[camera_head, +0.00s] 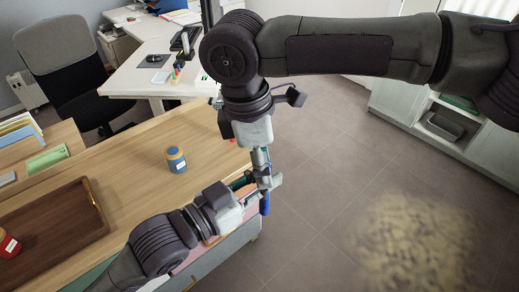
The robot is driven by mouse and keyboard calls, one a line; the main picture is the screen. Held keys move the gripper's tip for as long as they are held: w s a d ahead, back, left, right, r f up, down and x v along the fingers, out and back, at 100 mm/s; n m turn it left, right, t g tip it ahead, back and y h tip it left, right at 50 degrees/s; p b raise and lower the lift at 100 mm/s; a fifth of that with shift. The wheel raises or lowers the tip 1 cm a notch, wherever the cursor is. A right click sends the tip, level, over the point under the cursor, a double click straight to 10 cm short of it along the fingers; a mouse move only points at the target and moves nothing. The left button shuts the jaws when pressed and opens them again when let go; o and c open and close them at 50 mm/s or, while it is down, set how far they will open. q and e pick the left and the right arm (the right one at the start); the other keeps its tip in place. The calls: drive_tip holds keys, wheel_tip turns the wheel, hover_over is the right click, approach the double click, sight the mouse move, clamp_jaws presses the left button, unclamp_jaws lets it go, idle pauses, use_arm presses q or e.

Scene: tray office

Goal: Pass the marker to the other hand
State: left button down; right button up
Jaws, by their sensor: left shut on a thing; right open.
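A blue marker (264,204) shows below the fingers of my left gripper (266,183), which is shut on it. The marker's blue end points down, past the near right end of the wooden counter. Its upper part is hidden by the fingers. My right gripper (262,164) comes down from above, open, with its fingers very close to the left gripper. I cannot tell whether the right fingers touch the marker or are around it.
A blue jar with a tan lid (176,160) stands on the wooden counter (130,165). A brown tray (50,228) and a red jar (9,243) are at the left. An office chair (62,60) and white desk (140,75) are behind. Open floor (330,190) lies right.

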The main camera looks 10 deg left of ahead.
clamp_jaws()
use_arm(q)
drive_tip(key=c, duration=1)
unclamp_jaws()
